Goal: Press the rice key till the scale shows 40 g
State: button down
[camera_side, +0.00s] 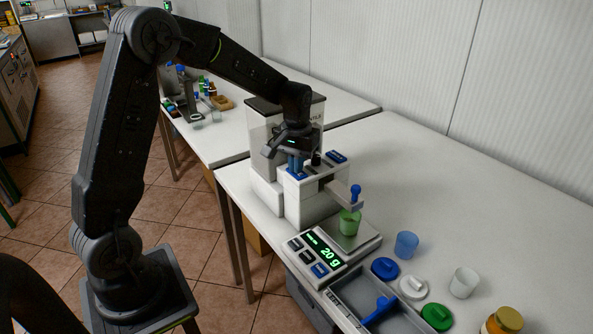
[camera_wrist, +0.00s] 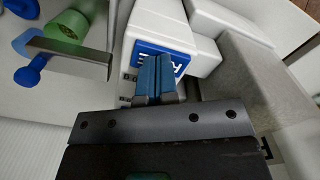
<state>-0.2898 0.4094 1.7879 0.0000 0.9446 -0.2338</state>
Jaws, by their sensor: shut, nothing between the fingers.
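The white dispenser (camera_side: 312,203) stands at the table's left end. My gripper (camera_side: 297,168) is shut and empty, pointing down at the dispenser's near blue key. In the wrist view its blue fingertips (camera_wrist: 156,68) lie over the blue key (camera_wrist: 176,58), whose white lettering is partly hidden. I cannot tell whether they touch the key or whether it is pressed. A second blue key (camera_side: 337,156) sits farther back. The scale's display (camera_side: 325,254) reads 20 g in green. A green cup (camera_side: 349,222) stands on the scale pan, below the spout; it also shows in the wrist view (camera_wrist: 66,27).
A blue-knobbed lever (camera_side: 355,193) juts out above the cup. To the right are a blue cup (camera_side: 406,244), a white cup (camera_side: 463,283), several coloured lids, a grey tray (camera_side: 408,318) and an orange-brown jar (camera_side: 503,321). The table's back right is clear.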

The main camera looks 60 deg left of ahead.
jog(key=shift+r, duration=1.05)
dwell(0.8)
jog(key=shift+r, duration=2.15)
jog(key=shift+s+d+r, duration=0.1)
jog(key=shift+r, duration=0.35)
jog(key=s+d+r+m+t, duration=0.2)
jog(key=s+d, duration=0.4)
jog(key=s, duration=0.5)
jog(key=s+d+r+m+t, duration=0.3)
jog(key=s+d, duration=0.3)
jog(key=s, duration=0.5)
jog(key=shift+d+r+m+t, duration=0.15)
jog(key=shift+m+t, duration=0.15)
jog(key=shift+m, duration=0.2)
dwell(0.8)
